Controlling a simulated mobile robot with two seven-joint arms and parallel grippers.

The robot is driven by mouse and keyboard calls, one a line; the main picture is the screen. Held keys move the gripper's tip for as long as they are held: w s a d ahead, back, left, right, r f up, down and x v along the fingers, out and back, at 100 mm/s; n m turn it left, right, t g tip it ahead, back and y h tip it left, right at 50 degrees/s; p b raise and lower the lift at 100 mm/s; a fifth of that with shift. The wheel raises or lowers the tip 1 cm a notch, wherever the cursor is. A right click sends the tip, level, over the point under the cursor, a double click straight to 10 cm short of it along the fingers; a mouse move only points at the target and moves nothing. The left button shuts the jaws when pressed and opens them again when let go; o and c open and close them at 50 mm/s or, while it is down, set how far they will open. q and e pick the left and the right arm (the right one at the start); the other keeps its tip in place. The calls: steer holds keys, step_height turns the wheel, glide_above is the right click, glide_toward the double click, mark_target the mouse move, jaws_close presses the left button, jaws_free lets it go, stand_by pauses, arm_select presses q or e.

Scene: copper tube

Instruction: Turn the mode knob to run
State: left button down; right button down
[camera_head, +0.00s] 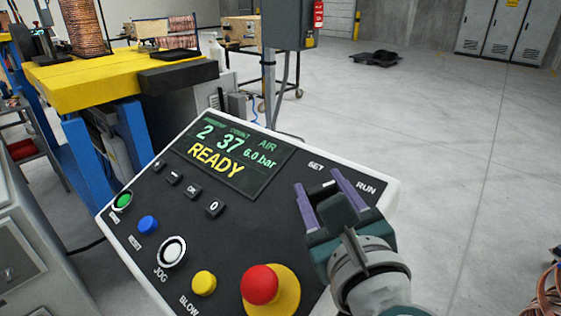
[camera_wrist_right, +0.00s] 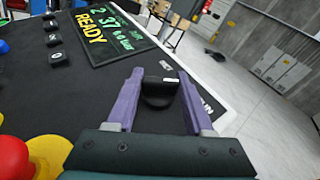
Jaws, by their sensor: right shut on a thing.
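The black mode knob (camera_wrist_right: 160,92) with a white mark sits on the sloped control panel (camera_head: 130,228). My right gripper (camera_head: 326,190) has its two purple fingers on either side of the knob and is shut on it. The knob is mostly hidden by the gripper in the head view. The labels SET (camera_head: 315,166) and RUN (camera_head: 366,187) are printed on the panel beyond the fingers, SET to the left and RUN to the right. I cannot tell clearly which label the white mark points at. My left gripper is not in view.
The panel's display (camera_head: 230,158) reads READY. A red mushroom button (camera_head: 260,284) on a yellow base and a yellow button (camera_head: 204,283) lie left of my right wrist. Several small keys and coloured buttons are farther left. Open floor (camera_head: 450,150) lies beyond the panel.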

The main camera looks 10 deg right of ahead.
steer(key=shift+f+m+h+b, duration=0.1)
steer(key=shift+m+h+b, duration=0.6)
steer(key=shift+m+h, duration=0.4)
steer(key=shift+h, duration=0.3)
steer(key=shift+c, duration=1.4)
jaws_free()
steer(key=b+v, duration=0.1)
steer(key=v, duration=0.9)
steer(key=shift+f, duration=0.1)
